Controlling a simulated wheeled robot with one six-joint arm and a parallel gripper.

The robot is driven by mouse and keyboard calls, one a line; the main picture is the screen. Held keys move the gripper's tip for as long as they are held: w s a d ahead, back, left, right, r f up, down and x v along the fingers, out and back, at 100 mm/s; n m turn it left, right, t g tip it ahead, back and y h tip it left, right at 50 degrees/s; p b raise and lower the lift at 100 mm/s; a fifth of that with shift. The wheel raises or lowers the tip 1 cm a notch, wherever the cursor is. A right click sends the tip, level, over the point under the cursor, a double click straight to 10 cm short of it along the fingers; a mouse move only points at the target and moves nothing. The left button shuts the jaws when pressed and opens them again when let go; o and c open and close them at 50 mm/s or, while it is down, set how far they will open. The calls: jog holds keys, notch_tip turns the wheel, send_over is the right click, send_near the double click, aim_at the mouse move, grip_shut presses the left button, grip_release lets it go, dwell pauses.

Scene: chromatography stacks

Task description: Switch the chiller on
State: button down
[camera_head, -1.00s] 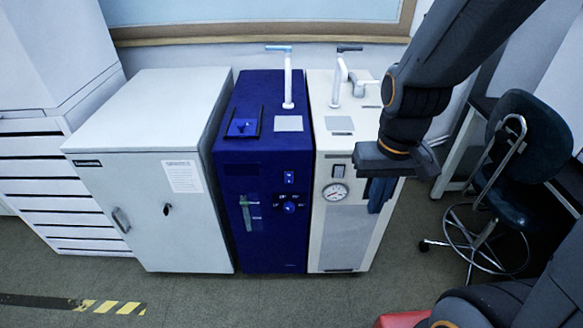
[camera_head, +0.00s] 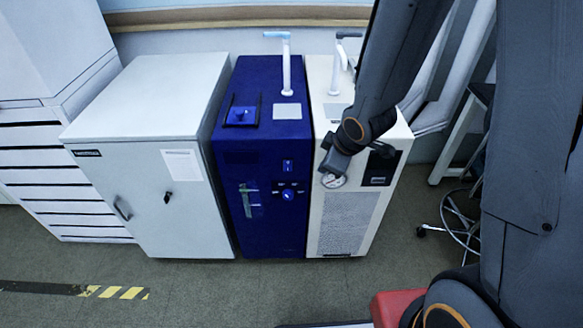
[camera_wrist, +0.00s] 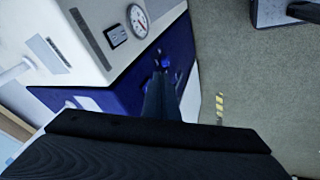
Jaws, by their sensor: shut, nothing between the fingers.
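The blue floor unit (camera_head: 262,225) stands in the middle, with a small lighter-blue switch (camera_head: 288,166) above a round blue dial (camera_head: 288,195) on its front. The cream unit (camera_head: 342,225) beside it has a round gauge (camera_head: 333,180) and a dark panel (camera_head: 378,168). No readable label tells me which unit is the chiller. My gripper (camera_wrist: 158,85) is shut and empty, and points toward the blue front in the wrist view. There, the blue dial (camera_wrist: 165,62) shows just beyond the fingertips, and a dark-framed switch (camera_wrist: 117,35) shows beside the gauge. Contact cannot be told.
A grey cabinet (camera_head: 150,215) stands left of the blue unit, with a drawer stack (camera_head: 55,190) farther left. Upright pipes with handles (camera_head: 285,70) rise from the unit tops. A stool (camera_head: 462,225) is at right.

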aim_at(291, 169)
jog(key=a+n, duration=0.1)
jog(key=a+f+n+y, duration=0.1)
jog(key=a, duration=0.1)
jog(key=a+n+y, duration=0.1)
jog(key=a, duration=0.1)
jog(key=shift+w+a+f+n, duration=0.1)
jog(key=shift+w+f+n, duration=0.2)
jog(key=shift+w, duration=0.1)
jog(key=shift+f, duration=0.1)
jog(key=w+a+f+p, duration=0.1)
jog(key=w+f, duration=0.1)
jog(key=f, duration=0.1)
jog(key=w+a+f+p, duration=0.1)
jog(key=w+f, duration=0.1)
jog(key=w, duration=0.1)
jog(key=w+a+f+p, duration=0.1)
jog(key=w+f, duration=0.2)
jog(key=shift+w+a+f, duration=0.15)
jog(key=shift+w+f, duration=0.1)
jog(key=shift+f, duration=0.05)
